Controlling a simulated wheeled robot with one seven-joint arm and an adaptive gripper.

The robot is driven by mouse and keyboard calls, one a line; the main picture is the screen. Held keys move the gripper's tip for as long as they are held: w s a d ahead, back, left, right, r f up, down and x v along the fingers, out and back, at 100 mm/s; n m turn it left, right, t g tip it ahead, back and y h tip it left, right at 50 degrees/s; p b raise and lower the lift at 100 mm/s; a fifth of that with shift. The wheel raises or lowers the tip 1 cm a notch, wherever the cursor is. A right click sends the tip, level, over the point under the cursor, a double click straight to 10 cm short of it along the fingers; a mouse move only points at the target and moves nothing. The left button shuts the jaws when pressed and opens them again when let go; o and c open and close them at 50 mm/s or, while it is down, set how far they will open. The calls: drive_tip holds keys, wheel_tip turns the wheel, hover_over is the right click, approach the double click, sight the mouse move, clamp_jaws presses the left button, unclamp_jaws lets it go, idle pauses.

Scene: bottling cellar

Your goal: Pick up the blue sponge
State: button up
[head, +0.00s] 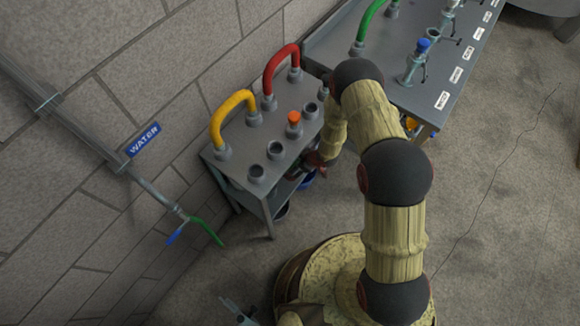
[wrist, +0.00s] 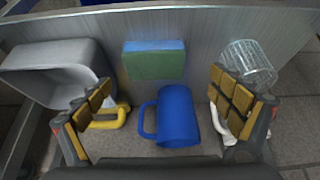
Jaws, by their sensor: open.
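The blue sponge (wrist: 155,61) is a block with a blue layer along its top and a green face towards me. In the head view my arm reaches down to the side of a grey cart, and the sponge cannot be made out there.
A grey bin (wrist: 55,70) and a yellow handle (wrist: 112,120) are left; a clear glass (wrist: 247,64) and a white object lie right. The cart top (head: 240,137) overhangs the shelf.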

sight(292, 166)
drive_tip(key=b+x, duration=0.1)
drive_tip(key=x, duration=0.2)
drive_tip(key=d+b+x, duration=0.1)
drive_tip(key=x, duration=0.2)
drive_tip(key=shift+w+d+f, duration=0.1)
drive_tip(key=shift+f, duration=0.15)
drive_tip(key=shift+r, duration=0.1)
drive_tip(key=shift+c, duration=1.2)
drive_tip(key=c, duration=0.6)
drive_tip(key=shift+c, duration=0.2)
wheel_tip(292, 166, up, 4)
drive_tip(key=shift+f+p, duration=0.1)
drive_tip(key=shift+p, duration=0.75)
drive_tip(key=s+d+r+p, duration=0.4)
drive_tip(key=s+d+r, duration=0.4)
drive_tip(key=d, duration=0.3)
drive_tip(key=shift+s+r, duration=0.3)
drive_tip(key=shift+r, duration=0.3)
